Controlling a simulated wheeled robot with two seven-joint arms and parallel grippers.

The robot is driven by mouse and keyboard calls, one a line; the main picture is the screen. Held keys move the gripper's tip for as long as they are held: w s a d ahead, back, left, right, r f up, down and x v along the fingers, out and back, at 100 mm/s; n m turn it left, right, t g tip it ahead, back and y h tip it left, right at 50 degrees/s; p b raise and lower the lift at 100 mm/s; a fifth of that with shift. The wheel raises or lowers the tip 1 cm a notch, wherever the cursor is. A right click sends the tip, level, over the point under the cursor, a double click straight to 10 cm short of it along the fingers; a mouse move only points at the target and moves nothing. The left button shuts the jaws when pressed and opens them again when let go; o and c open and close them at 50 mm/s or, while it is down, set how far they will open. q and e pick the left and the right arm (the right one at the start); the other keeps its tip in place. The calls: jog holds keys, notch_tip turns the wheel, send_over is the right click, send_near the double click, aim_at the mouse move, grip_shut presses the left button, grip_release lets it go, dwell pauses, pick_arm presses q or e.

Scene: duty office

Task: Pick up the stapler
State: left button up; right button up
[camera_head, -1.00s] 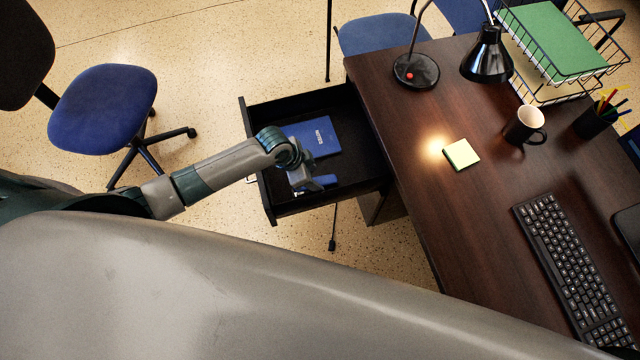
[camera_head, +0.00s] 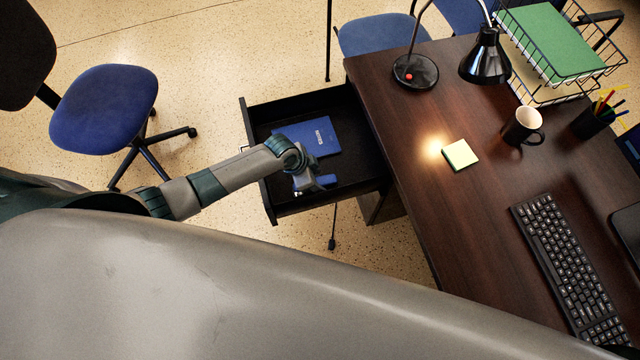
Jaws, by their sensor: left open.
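The small blue object in the open drawer (camera_head: 328,180), mostly covered by my gripper, looks like the stapler. It lies on the drawer floor near the front right part of the drawer. My left gripper (camera_head: 308,186) reaches into the drawer from the left and is right over this blue object. Its jaws are open, at or around the object. I cannot tell whether the fingers touch it. My right gripper is out of view.
The pulled-out drawer (camera_head: 262,196) has raised walls around my gripper. A blue notebook (camera_head: 318,133) lies behind the gripper in the drawer. The desk (camera_head: 420,180) stands to the right, with a sticky-note pad (camera_head: 460,155), lamp (camera_head: 415,71), mug (camera_head: 523,127) and keyboard (camera_head: 570,270).

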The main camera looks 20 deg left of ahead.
pick_arm(q)
jog(key=shift+x, duration=1.25)
jog(key=shift+c, duration=0.5)
grip_shut()
jog(key=shift+r, duration=0.15)
jog(key=shift+r+b, duration=0.55)
jog(key=shift+r, duration=4.35)
